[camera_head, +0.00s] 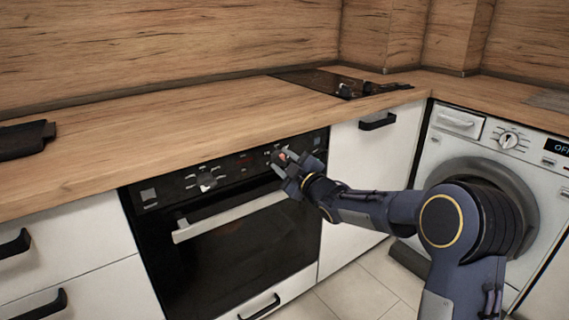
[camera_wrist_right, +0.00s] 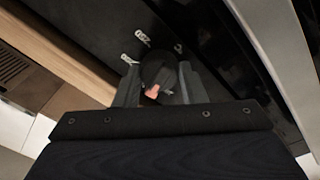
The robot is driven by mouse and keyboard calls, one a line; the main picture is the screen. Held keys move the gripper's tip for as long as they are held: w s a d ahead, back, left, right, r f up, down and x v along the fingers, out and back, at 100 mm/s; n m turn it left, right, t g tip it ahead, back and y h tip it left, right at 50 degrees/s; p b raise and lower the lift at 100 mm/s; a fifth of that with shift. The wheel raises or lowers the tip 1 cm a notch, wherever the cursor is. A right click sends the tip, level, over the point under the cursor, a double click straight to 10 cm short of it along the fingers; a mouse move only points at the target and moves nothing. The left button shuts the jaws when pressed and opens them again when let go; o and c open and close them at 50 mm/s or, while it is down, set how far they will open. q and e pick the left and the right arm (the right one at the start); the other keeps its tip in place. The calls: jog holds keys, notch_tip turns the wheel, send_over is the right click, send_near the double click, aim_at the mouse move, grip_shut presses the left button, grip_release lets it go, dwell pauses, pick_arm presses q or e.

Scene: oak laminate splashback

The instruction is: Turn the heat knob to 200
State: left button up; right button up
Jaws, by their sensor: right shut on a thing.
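The black oven (camera_head: 243,245) is built in below the wooden counter, with a dark control panel (camera_head: 235,168) across its top. My right gripper (camera_head: 286,163) is at the right part of this panel. In the right wrist view its fingers (camera_wrist_right: 158,90) are closed around a dark round knob (camera_wrist_right: 158,68) with an orange-red mark showing between them. White markings (camera_wrist_right: 142,37) show on the panel near the knob; I cannot read the knob's setting. Another knob (camera_head: 207,181) sits further left on the panel. My left gripper is not in view.
The oven door handle (camera_head: 230,217) juts out just below the panel. The counter (camera_head: 190,125) overhangs above, with a black hob (camera_head: 335,84) on it. A white washing machine (camera_head: 450,150) stands to the right. The floor (camera_head: 355,290) in front is clear.

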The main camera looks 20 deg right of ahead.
jog(key=m, duration=0.4)
jog(key=shift+h, duration=0.3)
jog(key=m, duration=0.3)
jog(key=shift+m, duration=0.4)
jog(key=m+p, duration=0.1)
jog(key=m, duration=0.5)
jog(key=shift+r+m+h, duration=0.1)
jog(key=shift+m+h, duration=0.2)
jog(key=shift+h, duration=0.1)
jog(key=o, duration=1)
